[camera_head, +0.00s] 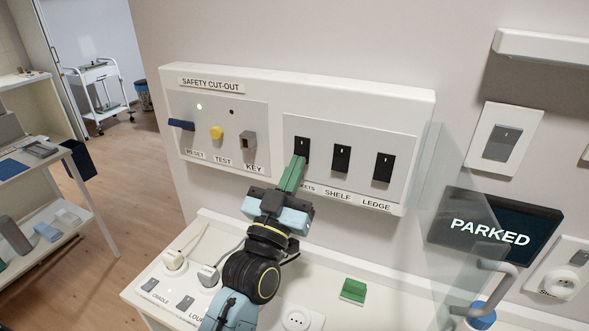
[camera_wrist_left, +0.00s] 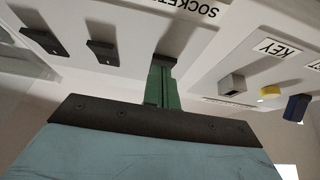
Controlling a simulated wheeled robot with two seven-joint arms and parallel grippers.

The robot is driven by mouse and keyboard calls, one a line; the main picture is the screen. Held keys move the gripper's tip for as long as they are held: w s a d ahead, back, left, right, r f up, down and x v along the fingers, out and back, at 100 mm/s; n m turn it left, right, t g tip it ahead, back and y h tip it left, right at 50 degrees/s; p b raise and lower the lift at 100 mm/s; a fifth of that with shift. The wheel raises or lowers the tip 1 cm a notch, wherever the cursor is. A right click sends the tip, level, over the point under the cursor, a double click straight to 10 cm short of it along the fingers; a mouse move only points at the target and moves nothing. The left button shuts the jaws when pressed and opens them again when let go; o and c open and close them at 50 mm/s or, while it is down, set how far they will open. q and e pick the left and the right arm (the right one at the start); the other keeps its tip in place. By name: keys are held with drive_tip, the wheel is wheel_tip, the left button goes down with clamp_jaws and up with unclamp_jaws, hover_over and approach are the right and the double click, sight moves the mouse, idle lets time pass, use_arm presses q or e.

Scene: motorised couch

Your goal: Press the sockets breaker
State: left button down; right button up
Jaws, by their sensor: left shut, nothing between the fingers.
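The white safety cut-out panel (camera_head: 360,92) is on the wall. The black sockets breaker (camera_head: 302,145) is the leftmost of its three switches, beside the shelf breaker (camera_head: 340,158) and the ledge breaker (camera_head: 383,167). My left gripper (camera_head: 298,161) is shut, with its green fingers pointing up at the lower part of the sockets breaker and partly covering its label. In the left wrist view the shut fingertips (camera_wrist_left: 163,66) are right at the sockets breaker (camera_wrist_left: 167,60); I cannot tell whether they touch it. My right gripper is out of view.
A blue reset lever (camera_head: 181,125), a yellow test button (camera_head: 216,133) and a grey key switch (camera_head: 248,145) are at the panel's left. A transparent pane (camera_head: 448,190) stands at right, near a PARKED screen (camera_head: 535,236). A green block (camera_head: 353,290) is on the ledge below.

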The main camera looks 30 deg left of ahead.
use_arm(q)
drive_tip(key=shift+w+f+t+b, duration=0.15)
drive_tip(key=shift+w+t+b, duration=0.3)
drive_tip(key=shift+b, duration=0.6)
drive_tip(key=shift+s, duration=0.4)
drive_tip(key=b+v, duration=0.2)
drive_tip(key=v, duration=1)
drive_tip(key=shift+f, duration=0.55)
